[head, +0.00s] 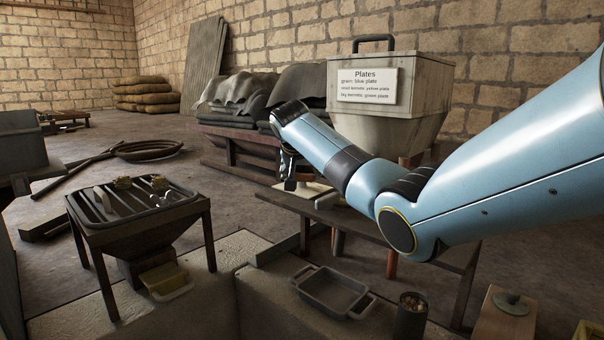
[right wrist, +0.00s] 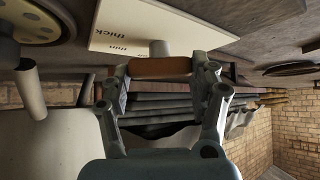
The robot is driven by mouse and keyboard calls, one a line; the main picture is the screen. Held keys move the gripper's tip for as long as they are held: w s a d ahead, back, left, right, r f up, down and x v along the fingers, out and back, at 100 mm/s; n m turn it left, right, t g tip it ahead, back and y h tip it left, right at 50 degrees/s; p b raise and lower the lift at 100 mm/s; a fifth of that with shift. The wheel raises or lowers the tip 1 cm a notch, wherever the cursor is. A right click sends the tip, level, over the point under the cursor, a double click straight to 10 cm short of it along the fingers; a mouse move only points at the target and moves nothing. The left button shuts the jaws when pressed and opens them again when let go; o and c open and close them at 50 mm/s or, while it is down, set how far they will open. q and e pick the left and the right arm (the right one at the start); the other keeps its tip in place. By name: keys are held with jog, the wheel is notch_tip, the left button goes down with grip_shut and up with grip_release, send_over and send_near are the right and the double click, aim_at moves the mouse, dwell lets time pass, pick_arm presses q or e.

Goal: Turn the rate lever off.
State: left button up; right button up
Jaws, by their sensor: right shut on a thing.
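The rate lever shows in the right wrist view as a brown grip (right wrist: 160,68) on a short pale stem, in front of a white plate (right wrist: 125,28) marked "thin" and "thick". My right gripper (right wrist: 161,76) has its two fingers on either side of the brown grip and is shut on it. In the head view my right gripper (head: 290,184) is small and partly hidden below my blue wrist, above the pale plate (head: 312,192) on the bench. The lever itself cannot be made out there. My left gripper is in neither view.
A hopper with a "Plates" sign (head: 368,85) stands behind my right arm. A slatted tray on a stand (head: 128,238) is at left. A grey handled tray (head: 333,312) and a dark cup (head: 411,318) are in front. Open floor lies between the stand and the bench.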

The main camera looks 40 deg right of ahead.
jog(key=shift+c, duration=0.8)
jog(key=shift+r+n+p, duration=0.15)
jog(key=shift+n+p, duration=0.15)
jog(key=shift+p, duration=0.4)
jog(key=n+t+y+p, duration=0.1)
jog(key=p, duration=0.1)
jog(key=n+t+y+p, duration=0.1)
jog(key=n+p, duration=0.1)
jog(key=p, duration=0.1)
jog(key=shift+s+d+r+n+y, duration=0.15)
jog(key=shift+d+n+y, duration=0.05)
jog(key=shift+n+y, duration=0.1)
jog(key=shift+d+n+t+y+p, duration=0.1)
jog(key=shift+n+t+y+p, duration=0.4)
jog(key=shift+n, duration=0.4)
jog(key=shift+f+n+y, duration=0.25)
jog(key=shift+n+y, duration=0.25)
jog(key=shift+f+n+y+b, duration=0.15)
jog(key=shift+n+y+b, duration=0.4)
jog(key=shift+n, duration=0.25)
jog(key=shift+d+n+y+b, duration=0.1)
jog(key=shift+n+y+b, duration=0.55)
jog(key=shift+n+b, duration=0.2)
jog(key=shift+n+y+b, duration=0.4)
jog(key=shift+n+b, duration=0.05)
jog(key=shift+b, duration=0.15)
